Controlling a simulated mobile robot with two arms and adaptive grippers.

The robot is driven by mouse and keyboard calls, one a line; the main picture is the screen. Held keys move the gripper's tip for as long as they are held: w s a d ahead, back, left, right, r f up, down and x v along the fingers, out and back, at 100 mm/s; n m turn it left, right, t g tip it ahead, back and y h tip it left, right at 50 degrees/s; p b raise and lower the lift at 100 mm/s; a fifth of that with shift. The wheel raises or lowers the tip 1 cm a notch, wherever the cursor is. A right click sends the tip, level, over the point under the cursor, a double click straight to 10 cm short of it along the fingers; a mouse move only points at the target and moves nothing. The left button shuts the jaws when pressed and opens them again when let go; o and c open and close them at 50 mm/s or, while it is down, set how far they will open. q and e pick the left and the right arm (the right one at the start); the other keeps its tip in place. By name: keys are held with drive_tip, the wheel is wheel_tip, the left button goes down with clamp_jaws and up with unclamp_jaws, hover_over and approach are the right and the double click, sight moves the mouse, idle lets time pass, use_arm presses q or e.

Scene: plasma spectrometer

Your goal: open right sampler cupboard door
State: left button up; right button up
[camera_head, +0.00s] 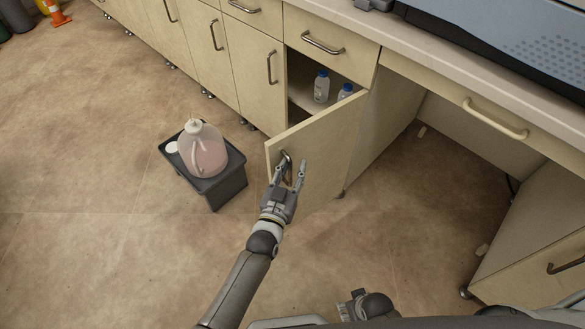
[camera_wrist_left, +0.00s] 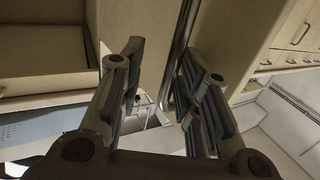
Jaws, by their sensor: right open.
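The right sampler cupboard door (camera_head: 330,143) is a pale wood panel swung outward, its free edge toward the left. The cupboard's inside shows behind it. My left gripper (camera_head: 292,170) is at the door's metal handle (camera_head: 286,158), fingers spread. In the left wrist view the handle bar (camera_wrist_left: 181,50) passes between the open fingers of my left gripper (camera_wrist_left: 164,72), nearer the right finger. I cannot tell whether it touches. My right gripper (camera_head: 352,303) shows at the bottom edge, low and away from the door, partly cut off.
Two bottles with blue caps (camera_head: 321,86) (camera_head: 345,91) stand inside the cupboard. A jug of pink liquid (camera_head: 203,150) stands on a dark stand (camera_head: 214,188) left of the door. Open knee space lies under the counter (camera_head: 440,50) at right. Floor before the door is clear.

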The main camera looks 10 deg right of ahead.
use_arm(q)
drive_tip(key=v, duration=1.2)
drive_tip(key=s+a+f+g+y, duration=0.25)
drive_tip(key=a+f+g, duration=0.2)
drive_tip(key=f, duration=0.45)
drive_tip(key=s+a+f+g+y, duration=0.1)
drive_tip(key=s+a+f+g, duration=0.3)
drive_tip(key=f, duration=0.5)
drive_tip(key=s+a+f+n+g+y, duration=0.35)
drive_tip(key=s+a+f+g, duration=0.25)
drive_tip(key=s+a+f, duration=0.65)
drive_tip(key=s+a+r+p, duration=0.1)
drive_tip(key=s+r+p, duration=0.1)
drive_tip(key=s+p, duration=0.5)
drive_tip(key=s+a+r+m+p, duration=0.1)
drive_tip(key=s+a+r+p, duration=0.1)
drive_tip(key=s+p, duration=0.6)
drive_tip(key=shift+s+g, duration=0.45)
drive_tip(key=shift+s, duration=0.45)
use_arm(e)
drive_tip(key=s+d+r+g, duration=0.1)
drive_tip(key=s+d+r, duration=0.1)
drive_tip(key=s, duration=1.3)
drive_tip(key=shift+d+r, duration=0.15)
drive_tip(key=shift+d, duration=0.3)
